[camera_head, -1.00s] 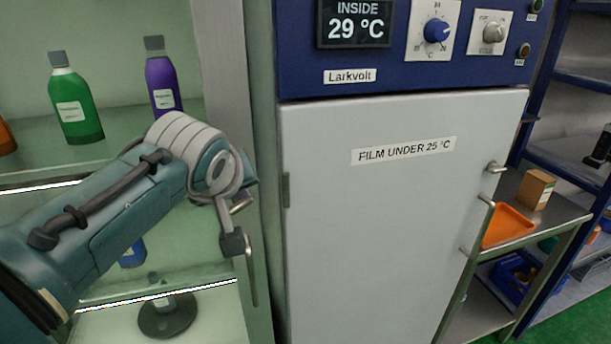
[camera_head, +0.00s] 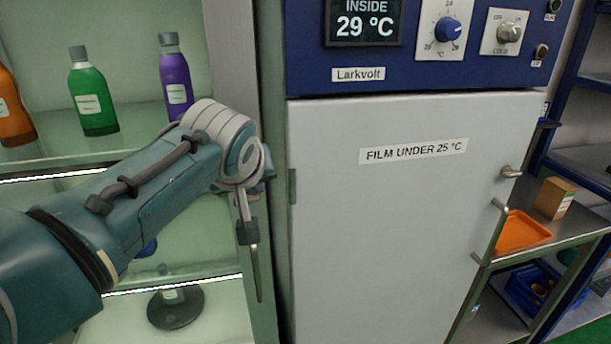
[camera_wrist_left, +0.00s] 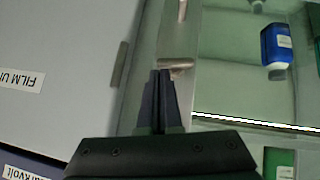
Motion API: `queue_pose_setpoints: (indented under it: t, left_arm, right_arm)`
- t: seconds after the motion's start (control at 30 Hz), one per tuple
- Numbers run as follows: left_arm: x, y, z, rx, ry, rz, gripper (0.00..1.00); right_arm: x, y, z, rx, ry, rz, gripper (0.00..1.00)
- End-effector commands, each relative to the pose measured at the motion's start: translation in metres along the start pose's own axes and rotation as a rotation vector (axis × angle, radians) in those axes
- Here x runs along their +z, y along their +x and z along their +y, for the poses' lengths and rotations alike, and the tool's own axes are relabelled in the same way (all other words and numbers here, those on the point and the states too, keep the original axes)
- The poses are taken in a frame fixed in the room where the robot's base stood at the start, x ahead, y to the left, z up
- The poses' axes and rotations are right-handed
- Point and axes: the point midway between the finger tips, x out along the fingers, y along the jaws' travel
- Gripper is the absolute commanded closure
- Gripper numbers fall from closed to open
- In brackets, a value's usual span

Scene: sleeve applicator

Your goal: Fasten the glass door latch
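The glass-fronted cabinet's upright frame (camera_head: 230,60) stands at the left in the head view. Below my left wrist, a dark block with a slim metal rod (camera_head: 257,275) shows against this frame; I cannot tell if it is the latch. My right gripper is out of view.
Right of the frame is a grey door under a blue control panel (camera_head: 310,60) reading 29 °C. Cabinet shelves hold a green bottle (camera_head: 92,95), a purple bottle (camera_head: 175,80) and an orange one (camera_head: 14,110). An orange tray (camera_head: 522,232) and box (camera_head: 554,197) stand at right.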

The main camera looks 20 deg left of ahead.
Motion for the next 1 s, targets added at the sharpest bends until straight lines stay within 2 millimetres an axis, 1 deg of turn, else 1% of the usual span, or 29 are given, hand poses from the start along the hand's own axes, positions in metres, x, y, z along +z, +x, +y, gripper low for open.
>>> queue_pose_setpoints:
  t: [0.73,0.87,1.0]
  left_arm:
    - [-0.001,-0.001,0.001,0.0,-0.001,-0.001,1.0]
    - [-0.013,-0.009,0.001,0.001,-0.001,-0.001,1.0]
    - [-0.04,-0.025,0.002,0.001,0.0,0.001,1.0]
  right_arm:
    - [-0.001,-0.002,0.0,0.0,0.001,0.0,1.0]
    - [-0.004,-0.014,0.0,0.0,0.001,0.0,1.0]
    - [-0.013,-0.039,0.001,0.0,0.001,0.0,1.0]
